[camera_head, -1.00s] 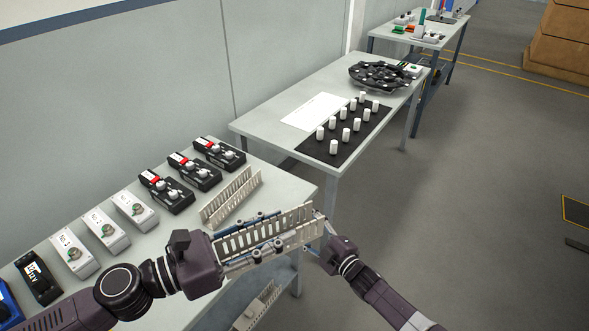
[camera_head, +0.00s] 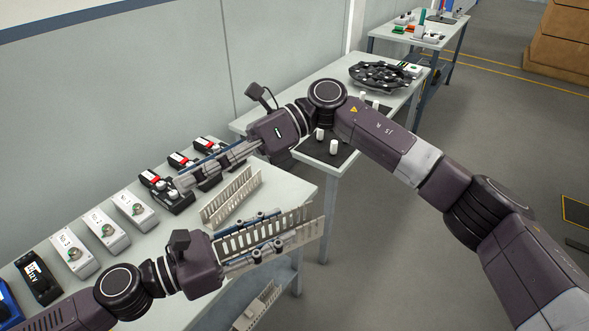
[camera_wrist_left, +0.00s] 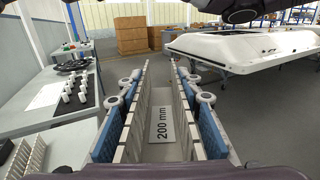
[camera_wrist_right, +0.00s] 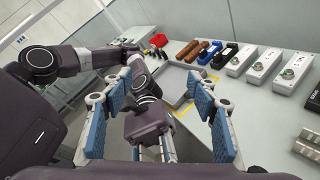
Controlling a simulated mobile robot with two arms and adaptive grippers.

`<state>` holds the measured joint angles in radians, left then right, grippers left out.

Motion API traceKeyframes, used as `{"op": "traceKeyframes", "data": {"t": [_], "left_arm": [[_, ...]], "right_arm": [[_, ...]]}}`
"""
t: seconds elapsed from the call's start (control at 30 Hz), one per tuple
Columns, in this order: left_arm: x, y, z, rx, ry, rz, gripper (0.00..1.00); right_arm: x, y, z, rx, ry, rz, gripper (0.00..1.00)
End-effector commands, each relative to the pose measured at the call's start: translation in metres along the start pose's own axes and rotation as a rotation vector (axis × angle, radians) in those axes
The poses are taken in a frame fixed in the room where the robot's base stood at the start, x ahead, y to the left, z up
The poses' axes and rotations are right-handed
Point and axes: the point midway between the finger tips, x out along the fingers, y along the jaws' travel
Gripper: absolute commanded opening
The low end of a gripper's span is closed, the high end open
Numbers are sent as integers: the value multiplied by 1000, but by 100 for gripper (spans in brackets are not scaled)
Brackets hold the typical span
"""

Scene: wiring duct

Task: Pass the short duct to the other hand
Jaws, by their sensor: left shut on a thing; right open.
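My left gripper (camera_head: 262,241) is shut on a pale slotted duct (camera_head: 308,229) and holds it in front of the near table's edge. In the left wrist view the duct runs away from me between the blue-padded fingers, with a "200 mm" label (camera_wrist_left: 163,124) on its floor. My right gripper (camera_head: 190,176) is open and empty. It is apart from the duct, above the table near the red-marked devices. In the right wrist view my left gripper's dark body (camera_wrist_right: 148,122) shows between the right fingers. The duct is not clear there.
Another slotted duct (camera_head: 231,198) lies on the near table (camera_head: 283,188), and one more (camera_head: 257,306) is on the lower level. Grey boxes (camera_head: 103,230) and red-marked devices (camera_head: 168,193) line the table. A second table with white cylinders (camera_head: 333,147) stands behind.

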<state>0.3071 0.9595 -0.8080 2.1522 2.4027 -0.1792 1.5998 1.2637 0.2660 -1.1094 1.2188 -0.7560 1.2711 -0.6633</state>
Motion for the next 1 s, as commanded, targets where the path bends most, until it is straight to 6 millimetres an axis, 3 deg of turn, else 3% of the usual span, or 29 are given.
{"op": "traceKeyframes", "data": {"t": [0.03,0.17,0.3,0.5,0.73,1.0], "left_arm": [[0,0,0,0,0,0,8],[0,0,0,0,-1,0,8],[0,0,0,0,-1,0,8],[0,0,0,0,-1,0,8],[0,0,0,0,-1,0,8],[0,0,0,0,-1,0,8]], "right_arm": [[1,12,-7,-79,120,-20,54],[-10,29,-35,-242,425,-77,54],[-43,38,-58,-378,748,-162,54],[-102,44,-69,-480,1109,-285,54],[-138,49,-67,-509,1288,-358,54],[-133,33,-92,-509,1301,-360,54]]}}
